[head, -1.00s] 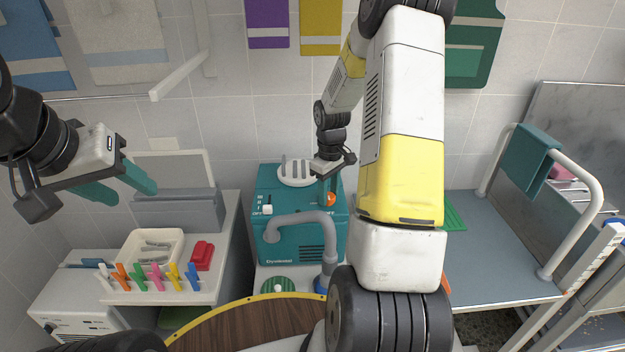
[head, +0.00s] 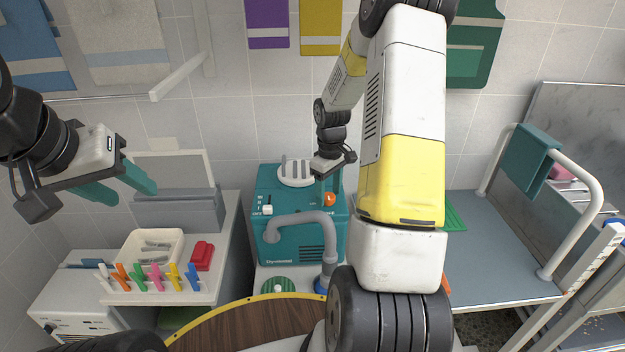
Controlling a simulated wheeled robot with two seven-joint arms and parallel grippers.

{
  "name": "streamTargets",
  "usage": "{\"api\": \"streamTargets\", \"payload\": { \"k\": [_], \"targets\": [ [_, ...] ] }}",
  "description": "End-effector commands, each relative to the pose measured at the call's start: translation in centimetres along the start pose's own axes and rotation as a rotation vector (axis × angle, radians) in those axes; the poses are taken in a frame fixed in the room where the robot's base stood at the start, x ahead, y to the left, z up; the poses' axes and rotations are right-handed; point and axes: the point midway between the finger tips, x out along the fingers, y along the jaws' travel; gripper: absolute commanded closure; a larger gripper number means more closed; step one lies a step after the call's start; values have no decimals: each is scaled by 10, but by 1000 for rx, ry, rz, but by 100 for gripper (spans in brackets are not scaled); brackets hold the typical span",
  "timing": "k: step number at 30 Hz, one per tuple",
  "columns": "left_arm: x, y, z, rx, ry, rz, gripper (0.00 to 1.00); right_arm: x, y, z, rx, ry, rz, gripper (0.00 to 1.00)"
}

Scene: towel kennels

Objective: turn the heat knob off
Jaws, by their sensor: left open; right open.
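The teal dryer box (head: 275,248) stands against the wall in the middle of the head view, with a grey hose on its front. An orange knob (head: 329,199) sits at the right of its top panel, and a white switch (head: 267,209) at the left. My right gripper (head: 331,197) is open and points down at the orange knob, its teal fingers on either side of it. Whether the fingers touch the knob cannot be told. The knob's exact setting is too small to read. My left gripper (head: 124,190) is open and empty at the left, above the side counter.
A white tray (head: 133,245), a red box (head: 201,256) and several coloured clips lie on the left counter. A grey table (head: 500,262) with a white rail stands at the right. A round wooden top (head: 240,328) is in front.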

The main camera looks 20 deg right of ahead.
Motion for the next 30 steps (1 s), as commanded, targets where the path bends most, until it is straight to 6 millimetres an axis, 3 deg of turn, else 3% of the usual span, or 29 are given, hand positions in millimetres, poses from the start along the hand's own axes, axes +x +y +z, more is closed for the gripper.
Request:
{"api": "streamTargets", "payload": {
  "k": [12,30],
  "targets": [
    [0,0,0,0,0,0,53,-65,1,-1,-1,3,3,40],
    [0,0,0,0,0,0,53,-76,-1,0,2,5,4,40]
  ]
}}
